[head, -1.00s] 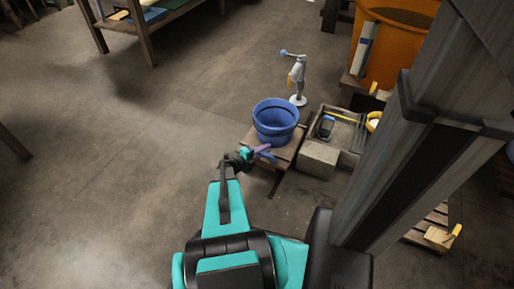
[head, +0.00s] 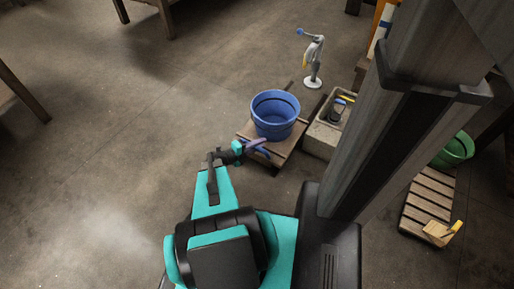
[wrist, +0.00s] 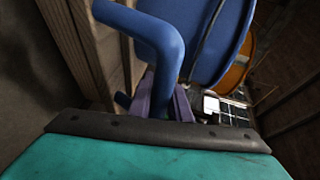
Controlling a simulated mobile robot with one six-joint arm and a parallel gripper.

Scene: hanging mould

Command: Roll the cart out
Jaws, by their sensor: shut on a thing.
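The cart (head: 287,150) is a low wooden-slatted platform on the floor, at the middle of the head view. A blue bucket (head: 275,117) stands upright on it; its side also fills much of the upper wrist view (wrist: 205,35). A bent blue bar, the cart's handle (wrist: 166,40), is large in the wrist view. My gripper (head: 258,146) is at the cart's near left edge, its purple fingers (wrist: 165,103) shut on the handle. The exact contact is partly hidden behind the bar and the wrist.
A concrete trough (head: 322,138) stands close at the cart's right. A grey stand with a blue knob (head: 313,65) is behind it. A slatted pallet (head: 428,205) and green tub (head: 456,150) are at the right. The floor at left is open.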

